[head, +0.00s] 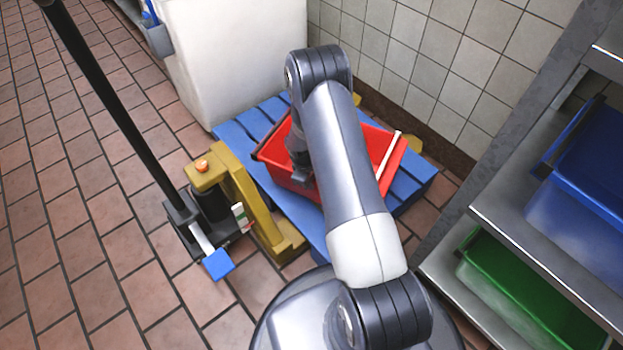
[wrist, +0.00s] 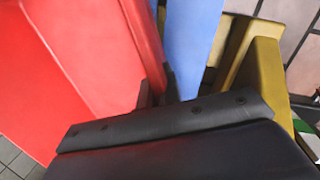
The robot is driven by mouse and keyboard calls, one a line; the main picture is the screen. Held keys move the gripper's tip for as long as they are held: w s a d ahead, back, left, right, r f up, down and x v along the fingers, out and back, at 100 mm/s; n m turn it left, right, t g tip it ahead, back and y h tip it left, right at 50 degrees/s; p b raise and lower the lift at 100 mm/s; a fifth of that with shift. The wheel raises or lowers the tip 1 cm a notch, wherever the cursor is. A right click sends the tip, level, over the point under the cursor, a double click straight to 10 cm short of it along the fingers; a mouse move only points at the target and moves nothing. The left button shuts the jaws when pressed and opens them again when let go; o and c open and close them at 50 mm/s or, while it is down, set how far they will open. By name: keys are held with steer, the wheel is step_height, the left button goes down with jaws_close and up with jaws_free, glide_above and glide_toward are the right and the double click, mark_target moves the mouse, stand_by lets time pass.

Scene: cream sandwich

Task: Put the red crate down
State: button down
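The red crate (head: 328,195) is over the blue pallet (head: 243,126), partly hidden behind my arm. I cannot tell whether its base touches the slats. A pale bar shows along its right end. My gripper (head: 301,178) is at the crate's near side, low against the red wall. In the wrist view the red wall (wrist: 100,50) fills the upper left, and the dark fingertips (wrist: 158,90) are close beside its edge. Whether they pinch the wall is not clear. A blue slat (wrist: 188,45) shows just past them.
A yellow pallet jack (head: 245,195) with a black handle stands left of the pallet. A white cabinet (head: 235,50) and tiled wall are behind. A metal shelf (head: 500,225) with blue (head: 585,205) and green (head: 520,290) crates is at right. Floor at left is open.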

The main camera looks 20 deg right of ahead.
steer(key=shift+f+b, duration=0.4)
steer(key=shift+f, duration=1.05)
steer(key=shift+f, duration=0.2)
steer(key=c, duration=1.6)
jaws_free()
steer(key=shift+c, duration=0.2)
step_height(320, 180, up, 12)
steer(key=a+p, duration=0.2)
steer(key=p, duration=0.2)
steer(key=shift+s+d, duration=0.1)
